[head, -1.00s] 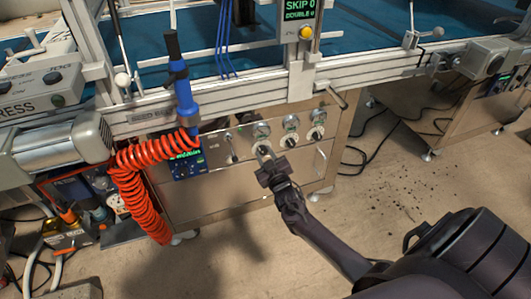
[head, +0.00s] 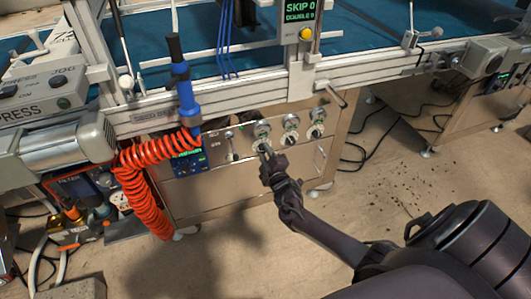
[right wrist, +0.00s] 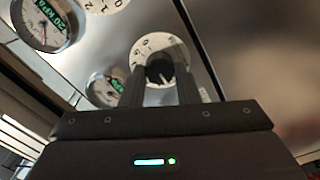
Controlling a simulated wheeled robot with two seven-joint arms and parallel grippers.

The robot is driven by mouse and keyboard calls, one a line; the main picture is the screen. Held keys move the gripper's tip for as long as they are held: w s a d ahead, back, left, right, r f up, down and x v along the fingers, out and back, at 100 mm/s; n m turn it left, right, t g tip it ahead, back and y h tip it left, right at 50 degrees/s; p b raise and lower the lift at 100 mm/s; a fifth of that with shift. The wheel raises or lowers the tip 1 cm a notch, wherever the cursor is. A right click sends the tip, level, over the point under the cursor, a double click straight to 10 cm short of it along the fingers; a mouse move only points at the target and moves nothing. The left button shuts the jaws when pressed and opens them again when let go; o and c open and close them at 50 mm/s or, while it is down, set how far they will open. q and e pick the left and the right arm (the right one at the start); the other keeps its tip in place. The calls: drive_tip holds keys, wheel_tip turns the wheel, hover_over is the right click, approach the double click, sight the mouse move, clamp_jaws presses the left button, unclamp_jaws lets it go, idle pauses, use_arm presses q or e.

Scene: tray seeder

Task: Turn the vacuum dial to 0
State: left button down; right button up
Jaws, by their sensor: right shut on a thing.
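The vacuum dial, which I take to be the leftmost knob (head: 259,146) in the lower row on the steel panel, is partly hidden behind my right gripper (head: 266,153). In the right wrist view the dial (right wrist: 160,52) is a white numbered disc with a dark knob (right wrist: 160,72) in its middle. My right gripper (right wrist: 162,92) has one finger on each side of this knob and is shut on it. A light pointer line shows on the knob, but the number it points to is unclear. My left gripper is out of view.
Two more dials (head: 290,137) (head: 316,132) sit close to the right, with round gauges above. A gauge (right wrist: 45,22) reading about 20 kPa shows in the right wrist view. A coiled orange hose (head: 145,185) hangs left.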

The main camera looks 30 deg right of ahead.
idle(0.3)
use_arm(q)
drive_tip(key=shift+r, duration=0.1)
use_arm(e)
drive_tip(key=o, duration=1)
drive_tip(key=shift+c, duration=0.2)
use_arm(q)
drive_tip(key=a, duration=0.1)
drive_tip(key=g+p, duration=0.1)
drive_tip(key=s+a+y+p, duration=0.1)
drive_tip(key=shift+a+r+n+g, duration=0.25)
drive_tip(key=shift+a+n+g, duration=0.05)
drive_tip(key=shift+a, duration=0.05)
use_arm(e)
drive_tip(key=v, duration=0.8)
drive_tip(key=shift+w, duration=0.1)
